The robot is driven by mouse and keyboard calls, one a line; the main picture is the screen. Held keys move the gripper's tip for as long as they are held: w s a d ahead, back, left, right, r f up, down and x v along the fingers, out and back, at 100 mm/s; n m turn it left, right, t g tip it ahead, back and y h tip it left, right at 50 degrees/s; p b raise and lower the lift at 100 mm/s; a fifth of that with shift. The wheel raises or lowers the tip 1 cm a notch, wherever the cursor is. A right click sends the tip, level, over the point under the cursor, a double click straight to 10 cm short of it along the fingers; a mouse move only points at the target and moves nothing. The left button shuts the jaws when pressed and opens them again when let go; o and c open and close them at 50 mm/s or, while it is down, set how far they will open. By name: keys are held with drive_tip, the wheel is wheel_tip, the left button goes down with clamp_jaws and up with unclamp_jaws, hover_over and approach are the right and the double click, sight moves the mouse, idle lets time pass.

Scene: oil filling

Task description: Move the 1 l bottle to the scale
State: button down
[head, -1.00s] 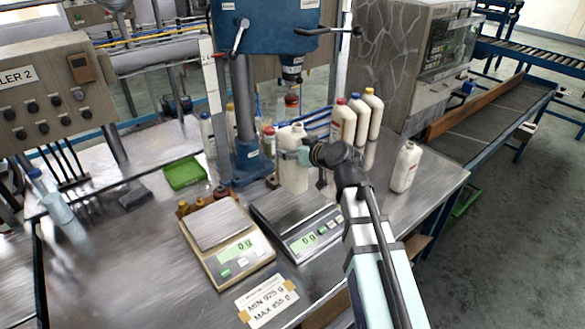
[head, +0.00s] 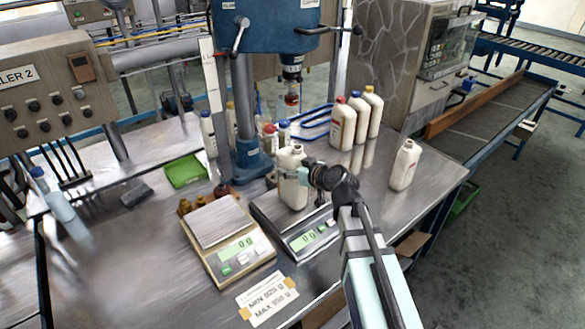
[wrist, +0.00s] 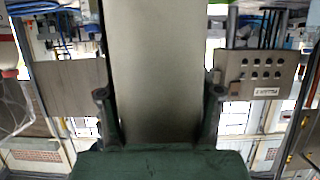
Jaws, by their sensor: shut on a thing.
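My gripper (head: 300,174) is shut on a cream-white bottle (head: 292,190) and holds it upright from the right side. The bottle is over the weighing plate of the right scale (head: 302,243). I cannot tell whether its base touches the plate; the display seems to read 0 g. In the wrist view, the bottle's plain pale side (wrist: 155,70) fills the middle between my two fingers (wrist: 159,108). A second scale (head: 245,262) with an empty plate stands to the left and also seems to read 0 g.
Three white bottles (head: 357,118) with coloured caps stand behind, and a lone white bottle (head: 405,166) stands at the right. A blue drill-press-like machine (head: 250,165) stands behind the scales.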

drive_tip(key=shift+f, duration=0.1)
drive_tip(key=shift+c, duration=1.1)
unclamp_jaws()
drive_tip(key=shift+r, duration=0.25)
drive_tip(key=b+v, duration=0.3)
drive_tip(key=v, duration=0.9)
drive_tip(key=shift+s, duration=0.1)
